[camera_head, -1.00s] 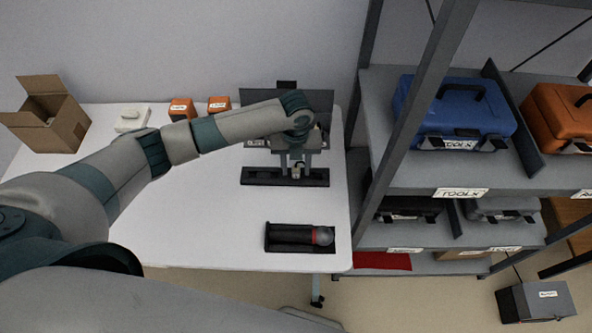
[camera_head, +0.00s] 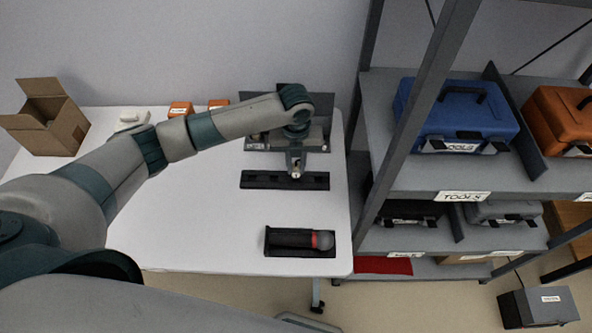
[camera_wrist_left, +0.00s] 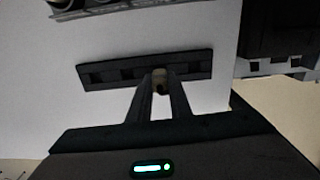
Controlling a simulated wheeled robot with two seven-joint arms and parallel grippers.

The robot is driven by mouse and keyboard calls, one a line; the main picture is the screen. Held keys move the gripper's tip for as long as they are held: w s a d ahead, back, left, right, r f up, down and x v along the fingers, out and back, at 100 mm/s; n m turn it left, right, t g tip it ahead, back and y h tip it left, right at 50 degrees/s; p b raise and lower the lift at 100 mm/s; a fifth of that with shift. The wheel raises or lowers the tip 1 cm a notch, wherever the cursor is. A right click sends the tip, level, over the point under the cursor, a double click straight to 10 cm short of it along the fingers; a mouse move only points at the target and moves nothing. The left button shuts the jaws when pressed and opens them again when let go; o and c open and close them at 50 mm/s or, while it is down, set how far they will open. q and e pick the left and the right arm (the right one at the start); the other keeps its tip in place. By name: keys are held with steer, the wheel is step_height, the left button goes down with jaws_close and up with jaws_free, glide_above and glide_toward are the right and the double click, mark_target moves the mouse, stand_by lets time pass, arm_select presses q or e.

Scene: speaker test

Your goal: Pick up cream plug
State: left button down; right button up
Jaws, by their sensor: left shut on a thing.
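My left gripper (camera_head: 295,172) is over the long black slotted holder (camera_head: 258,181) near the right end of the white table. In the left wrist view its two fingers (camera_wrist_left: 160,88) converge and are shut on the small cream plug (camera_wrist_left: 160,76), which looks dull yellowish there. The holder (camera_wrist_left: 105,77) lies just beyond the fingertips; its other slots look dark. I cannot tell whether the plug is clear of its slot. My right gripper is not in view.
A cardboard box (camera_head: 62,128), a white item (camera_head: 130,120) and orange boxes (camera_head: 180,109) stand at the back. A grey shelf rack (camera_head: 430,174) with toolboxes stands right. The table's middle is clear.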

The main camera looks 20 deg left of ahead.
arm_select(q)
steer(key=shift+w+r+b, duration=0.1)
steer(key=shift+r+b, duration=0.2)
steer(key=shift+r, duration=0.4)
steer(key=s+d+r+b, duration=0.1)
steer(key=s+d+r, duration=0.1)
steer(key=d, duration=0.3)
steer(key=s+d+r+b, duration=0.2)
steer(key=d+r, duration=0.3)
steer(key=shift+s+d, duration=0.4)
steer(key=shift+r, duration=0.1)
